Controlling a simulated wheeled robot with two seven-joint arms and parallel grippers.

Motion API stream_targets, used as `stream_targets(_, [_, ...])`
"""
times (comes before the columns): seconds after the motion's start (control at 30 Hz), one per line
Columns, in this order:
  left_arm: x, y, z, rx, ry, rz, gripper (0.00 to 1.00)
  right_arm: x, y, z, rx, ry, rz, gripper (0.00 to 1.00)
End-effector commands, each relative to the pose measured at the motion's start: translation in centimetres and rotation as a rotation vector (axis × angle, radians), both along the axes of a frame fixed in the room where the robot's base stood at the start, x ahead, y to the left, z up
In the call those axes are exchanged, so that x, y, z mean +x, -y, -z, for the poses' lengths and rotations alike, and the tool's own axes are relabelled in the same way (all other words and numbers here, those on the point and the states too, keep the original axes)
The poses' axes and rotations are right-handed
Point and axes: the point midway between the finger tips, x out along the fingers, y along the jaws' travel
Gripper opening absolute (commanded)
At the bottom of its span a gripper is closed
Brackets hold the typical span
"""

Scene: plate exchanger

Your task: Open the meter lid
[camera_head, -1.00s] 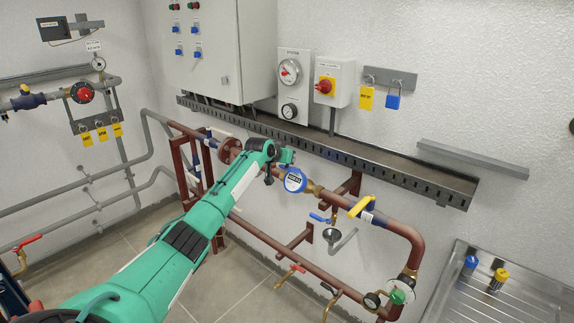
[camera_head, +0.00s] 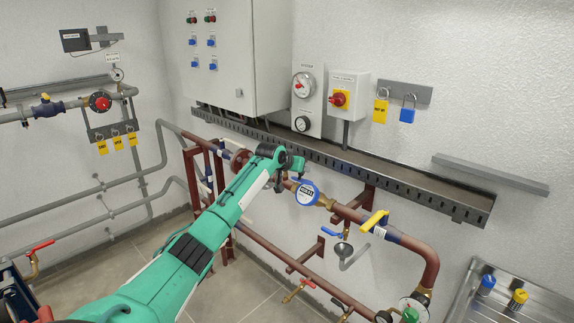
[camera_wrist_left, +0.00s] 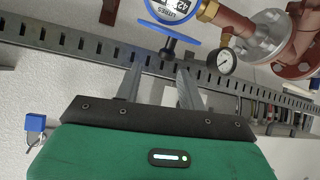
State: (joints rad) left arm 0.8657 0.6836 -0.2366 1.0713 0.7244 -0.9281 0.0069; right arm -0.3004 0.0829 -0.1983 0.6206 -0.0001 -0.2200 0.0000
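The meter (camera_head: 307,194) is a round blue-rimmed gauge on the brown pipe, with a white face and dark digits showing. In the left wrist view the meter face (camera_wrist_left: 172,9) is at the top edge, partly cut off. A thin blue piece, apparently the lid (camera_wrist_left: 150,25), stands out edge-on from the face, with a dark knob-like part below it. My left gripper (camera_head: 292,168) is just up and left of the meter. In the left wrist view its fingers (camera_wrist_left: 158,78) are apart, with nothing between them, below the lid and apart from it. My right gripper is not in view.
A slotted cable tray (camera_head: 350,165) runs along the wall behind the meter. A yellow-handled valve (camera_head: 374,221) and a blue-handled valve (camera_head: 331,232) are to the right. A dial gauge (camera_wrist_left: 224,61) and flange are near the meter. Open floor lies below the pipes.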

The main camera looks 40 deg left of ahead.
Motion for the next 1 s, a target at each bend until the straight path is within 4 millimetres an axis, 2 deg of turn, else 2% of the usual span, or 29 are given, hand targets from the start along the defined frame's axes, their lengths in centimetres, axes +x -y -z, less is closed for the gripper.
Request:
stream_targets(0.6, [-7.8, 0.7, -5.2, 0.002, 0.003, 0.001, 0.4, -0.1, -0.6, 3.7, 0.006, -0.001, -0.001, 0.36])
stream_targets(0.8, [-8.7, 0.9, -6.0, 0.0, 0.002, 0.002, 0.4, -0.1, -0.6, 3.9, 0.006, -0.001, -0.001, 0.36])
stream_targets(1.0, [-8.7, 0.9, -6.1, 0.0, 0.001, 0.001, 0.4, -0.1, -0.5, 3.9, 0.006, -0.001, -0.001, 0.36])
